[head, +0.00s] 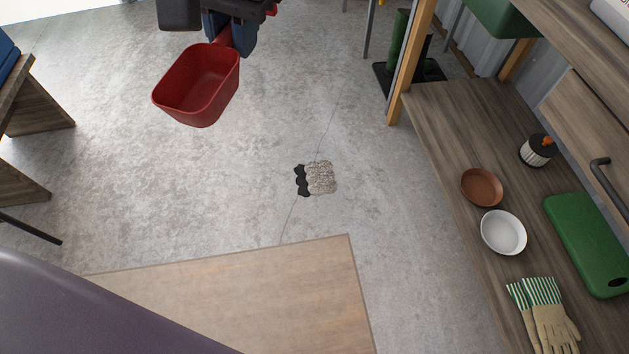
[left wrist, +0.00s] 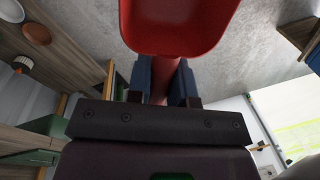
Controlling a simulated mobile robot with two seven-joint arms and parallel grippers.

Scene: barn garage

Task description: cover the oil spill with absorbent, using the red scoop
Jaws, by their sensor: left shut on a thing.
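The red scoop (head: 197,86) is at the upper left of the head view, held above the concrete floor. Its bowl looks empty in the head view. My left gripper (head: 232,37) is shut on the scoop's handle; in the left wrist view the handle (left wrist: 164,78) sits between its two fingers. The dark oil spill (head: 302,181) lies on the floor near the middle of the head view. Grainy grey-beige absorbent (head: 321,178) covers its right part, and a black strip shows on the left. My right gripper is not in view.
A wooden bench on the right (head: 440,125) holds a brown bowl (head: 481,187), a white bowl (head: 503,232), gloves (head: 547,318) and a green board (head: 590,245). A wooden panel (head: 290,300) lies at the front. Floor around the spill is clear.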

